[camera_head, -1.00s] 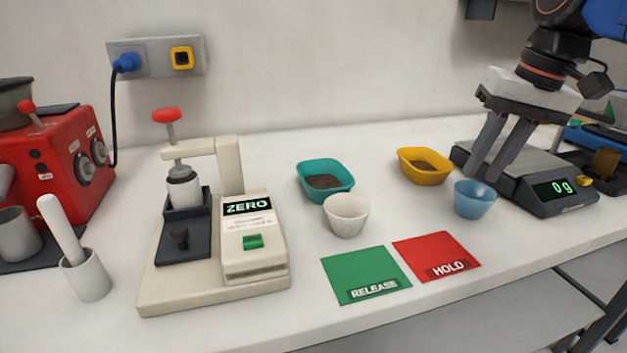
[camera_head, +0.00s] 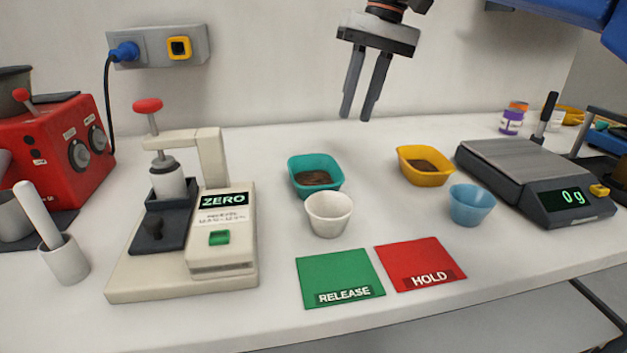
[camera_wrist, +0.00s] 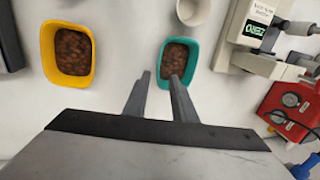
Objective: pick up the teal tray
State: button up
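The teal tray (camera_head: 316,176) sits on the white counter, with brown granular contents in it. It also shows in the wrist view (camera_wrist: 191,85), just ahead of and partly behind a finger. My gripper (camera_head: 357,117) is above the counter, higher than the tray and a little to its right in the head view. Its two fingers point down with a gap between them and nothing in it. In the wrist view my gripper (camera_wrist: 159,82) has its fingertips at the tray's left side.
A white cup (camera_head: 329,215) stands close in front of the teal tray. A yellow tray (camera_head: 425,166) and blue cup (camera_head: 470,205) are to the right, near a scale (camera_head: 540,180) reading 0 g. A press (camera_head: 185,215) stands left. Green (camera_head: 339,277) and red (camera_head: 420,264) cards lie in front.

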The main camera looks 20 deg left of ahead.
aim_at(338, 167)
jog(key=x, duration=1.4)
jog(key=shift+f, duration=0.15)
jog(key=shift+c, duration=0.7)
grip_shut()
dwell(0.4)
